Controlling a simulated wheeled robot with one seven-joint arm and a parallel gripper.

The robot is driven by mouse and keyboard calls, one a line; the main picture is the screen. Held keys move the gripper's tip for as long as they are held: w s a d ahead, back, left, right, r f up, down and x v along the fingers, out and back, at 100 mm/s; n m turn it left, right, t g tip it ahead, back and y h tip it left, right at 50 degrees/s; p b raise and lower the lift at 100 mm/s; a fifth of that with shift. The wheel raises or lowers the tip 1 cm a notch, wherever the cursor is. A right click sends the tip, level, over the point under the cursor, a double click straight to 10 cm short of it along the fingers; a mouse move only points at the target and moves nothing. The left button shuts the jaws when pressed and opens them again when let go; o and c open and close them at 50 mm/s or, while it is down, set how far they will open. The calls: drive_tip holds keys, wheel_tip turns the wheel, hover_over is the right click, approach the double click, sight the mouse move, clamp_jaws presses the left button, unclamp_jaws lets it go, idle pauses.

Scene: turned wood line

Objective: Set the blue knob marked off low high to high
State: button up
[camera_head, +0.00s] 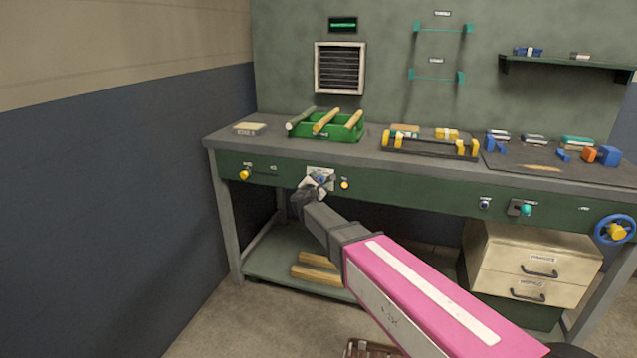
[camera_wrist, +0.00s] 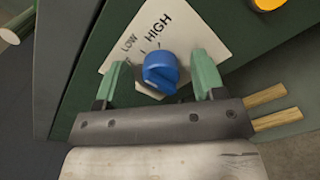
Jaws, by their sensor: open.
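The blue knob (camera_wrist: 160,72) sits on a white label plate (camera_wrist: 183,22) on the bench's green front. LOW and HIGH are readable beside it; the remaining label is mostly hidden behind my left finger. Which label the knob points at is hard to tell. In the head view the knob (camera_head: 322,178) is small and partly covered by my gripper (camera_head: 309,188). In the wrist view my gripper (camera_wrist: 158,62) is open, with one green finger on each side of the knob. Gaps show between the fingers and the knob, and nothing is held.
A yellow knob (camera_head: 344,184) sits just right of the plate, and another yellow knob (camera_head: 244,174) is farther left. A green tray (camera_head: 340,134) with wooden rods stands on the bench (camera_head: 270,148) above. A teal knob (camera_head: 526,210) and blue handwheel (camera_head: 601,231) are farther right.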

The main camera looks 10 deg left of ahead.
drive_tip(key=shift+c, duration=0.3)
drive_tip(key=c, duration=0.9)
drive_tip(key=shift+o, duration=0.2)
drive_tip(key=shift+m, duration=0.4)
drive_tip(key=m, duration=0.3)
drive_tip(key=shift+d+f+m, duration=0.1)
drive_tip(key=shift+m, duration=2.5)
drive_tip(key=o, duration=0.9)
